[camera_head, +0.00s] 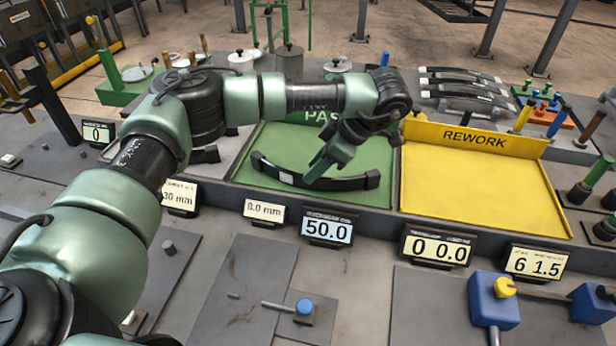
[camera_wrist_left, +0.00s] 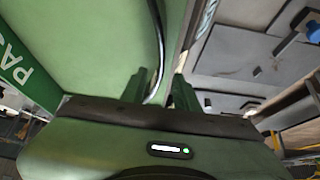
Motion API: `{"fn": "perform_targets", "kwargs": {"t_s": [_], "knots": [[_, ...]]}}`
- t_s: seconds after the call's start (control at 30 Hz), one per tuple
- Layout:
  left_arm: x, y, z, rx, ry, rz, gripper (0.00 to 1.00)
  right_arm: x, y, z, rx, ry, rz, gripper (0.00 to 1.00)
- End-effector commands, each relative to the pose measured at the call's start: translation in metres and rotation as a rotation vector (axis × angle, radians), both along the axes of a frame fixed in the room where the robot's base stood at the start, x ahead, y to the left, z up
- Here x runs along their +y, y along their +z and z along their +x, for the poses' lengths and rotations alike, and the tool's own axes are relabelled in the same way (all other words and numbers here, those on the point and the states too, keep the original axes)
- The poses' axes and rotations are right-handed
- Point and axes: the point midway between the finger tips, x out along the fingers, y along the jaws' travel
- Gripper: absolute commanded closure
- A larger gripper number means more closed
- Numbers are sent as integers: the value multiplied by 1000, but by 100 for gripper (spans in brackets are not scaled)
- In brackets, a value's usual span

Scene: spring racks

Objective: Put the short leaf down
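A black, slightly curved leaf (camera_head: 285,176) with block-like ends lies in the green tray marked PAS (camera_head: 250,150), near its front edge. My left gripper (camera_head: 320,170) points down over the middle of this leaf and hides part of it. In the left wrist view its two fingers (camera_wrist_left: 160,92) stand apart. A thin dark curved edge (camera_wrist_left: 158,45), seemingly the leaf, runs into the gap between them, with space showing beside it. The exact contact between leaf and tray floor is hard to see. My right gripper is out of view.
An empty yellow REWORK tray (camera_head: 470,180) stands to the right. Several dark leaves (camera_head: 462,82) lie behind it. Small displays (camera_head: 328,228) line the front of the trays. Lidded pots (camera_head: 289,62) stand behind the green tray.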

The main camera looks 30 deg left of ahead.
Motion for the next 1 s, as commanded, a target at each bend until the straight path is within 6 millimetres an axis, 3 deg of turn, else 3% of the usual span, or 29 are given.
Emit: {"fn": "perform_targets", "kwargs": {"t_s": [0.03, 0.2, 0.4, 1.0], "knots": [[-7, 8, 2, -5, -3, -2, 69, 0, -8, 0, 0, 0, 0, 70], [-26, 42, 6, -6, -3, 1, 69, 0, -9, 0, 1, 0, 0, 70], [-39, 64, 8, -2, -1, 0, 69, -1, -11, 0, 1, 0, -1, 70], [-43, 70, 8, 1, -1, 0, 69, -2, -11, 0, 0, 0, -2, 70]]}}
